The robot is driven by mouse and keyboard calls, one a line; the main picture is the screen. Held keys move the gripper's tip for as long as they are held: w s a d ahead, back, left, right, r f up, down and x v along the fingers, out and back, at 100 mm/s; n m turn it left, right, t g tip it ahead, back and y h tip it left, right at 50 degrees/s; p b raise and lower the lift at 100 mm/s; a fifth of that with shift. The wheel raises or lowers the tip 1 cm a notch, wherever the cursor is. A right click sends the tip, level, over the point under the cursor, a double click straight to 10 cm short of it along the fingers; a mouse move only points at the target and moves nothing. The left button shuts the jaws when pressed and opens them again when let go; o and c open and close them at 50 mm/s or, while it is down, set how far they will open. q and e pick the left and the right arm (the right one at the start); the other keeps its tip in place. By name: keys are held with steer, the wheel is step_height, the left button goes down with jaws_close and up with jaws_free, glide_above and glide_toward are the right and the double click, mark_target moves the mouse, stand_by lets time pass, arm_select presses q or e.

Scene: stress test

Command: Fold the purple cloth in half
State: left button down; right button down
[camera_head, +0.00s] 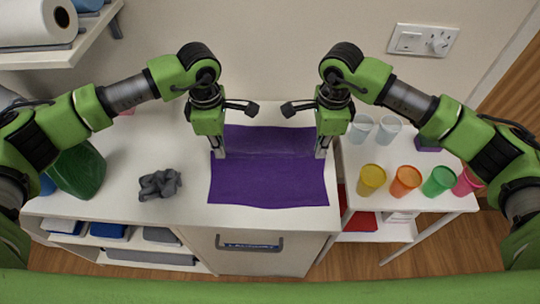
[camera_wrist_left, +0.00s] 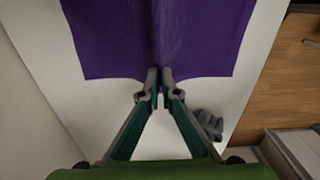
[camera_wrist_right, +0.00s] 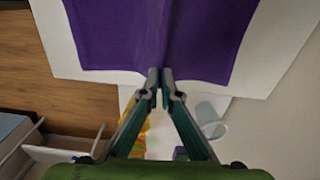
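The purple cloth (camera_head: 268,185) lies spread on the white worktop, with a ridge running across it between my grippers. My left gripper (camera_head: 220,153) is at the cloth's left edge, about midway along it. In the left wrist view its fingertips (camera_wrist_left: 158,80) are together on the raised ridge at the edge of the cloth (camera_wrist_left: 200,45). My right gripper (camera_head: 321,152) is at the right edge, opposite. In the right wrist view its fingertips (camera_wrist_right: 160,80) are also together on the ridge of the cloth (camera_wrist_right: 205,40).
A crumpled grey cloth (camera_head: 160,184) lies left on the worktop (camera_head: 125,150), near a green container (camera_head: 78,170). On the right, a side table holds clear cups (camera_head: 388,129) and several coloured cups (camera_head: 405,181). The wall stands behind.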

arm_select(q)
steer(key=shift+r+p, duration=0.35)
steer(key=shift+r, duration=0.3)
arm_select(e)
steer(key=shift+r, duration=0.65)
